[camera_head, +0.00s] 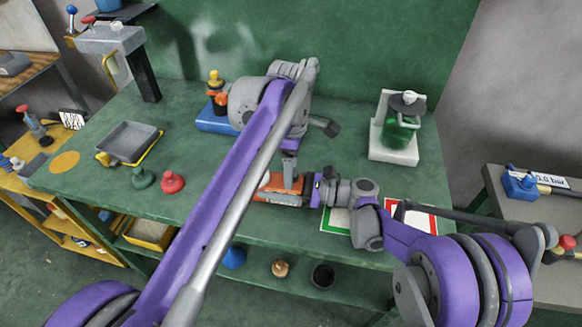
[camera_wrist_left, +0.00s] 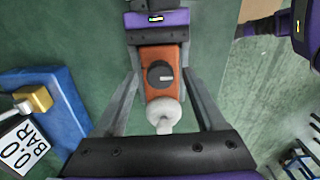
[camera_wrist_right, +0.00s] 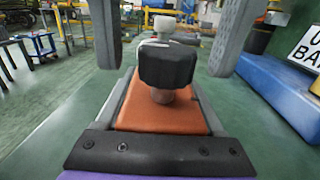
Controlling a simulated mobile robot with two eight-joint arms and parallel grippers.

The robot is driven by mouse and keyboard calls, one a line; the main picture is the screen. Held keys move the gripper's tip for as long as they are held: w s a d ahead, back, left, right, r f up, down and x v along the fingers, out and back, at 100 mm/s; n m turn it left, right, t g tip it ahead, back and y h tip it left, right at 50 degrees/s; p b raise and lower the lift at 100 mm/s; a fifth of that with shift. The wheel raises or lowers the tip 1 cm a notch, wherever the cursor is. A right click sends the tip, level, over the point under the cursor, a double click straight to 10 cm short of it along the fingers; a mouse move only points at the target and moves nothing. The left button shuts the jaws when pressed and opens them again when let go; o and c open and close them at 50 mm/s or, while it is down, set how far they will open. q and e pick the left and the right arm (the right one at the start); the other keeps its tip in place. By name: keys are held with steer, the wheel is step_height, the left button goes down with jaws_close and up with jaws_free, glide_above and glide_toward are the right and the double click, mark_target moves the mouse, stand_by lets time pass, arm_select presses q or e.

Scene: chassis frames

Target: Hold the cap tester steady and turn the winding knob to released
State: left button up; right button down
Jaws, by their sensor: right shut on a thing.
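An orange-bodied device (camera_head: 278,190), apparently the cap tester, lies at the table's front edge. In the left wrist view its orange body (camera_wrist_left: 151,57) carries a black knob (camera_wrist_left: 160,74) with a small pale mark, and a pale rounded part (camera_wrist_left: 163,114) at the near end. The right wrist view shows the black knob (camera_wrist_right: 167,67) on a short stem above the orange top (camera_wrist_right: 150,116). My right gripper (camera_head: 306,191) is shut on the body from the right end. My left gripper (camera_head: 291,180) comes down from above, its fingers open either side of the device, with gaps showing.
A blue-based gauge unit (camera_head: 213,122) stands behind left of the device. A green bottle-like unit on a white base (camera_head: 393,152) stands at the back right. A grey tray (camera_head: 129,142), a green knob (camera_head: 144,178) and a red knob (camera_head: 172,183) sit at the left.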

arm_select(q)
step_height(320, 180, up, 12)
stand_by(0.8)
arm_select(e)
jaws_free()
steer(key=shift+d, duration=0.1)
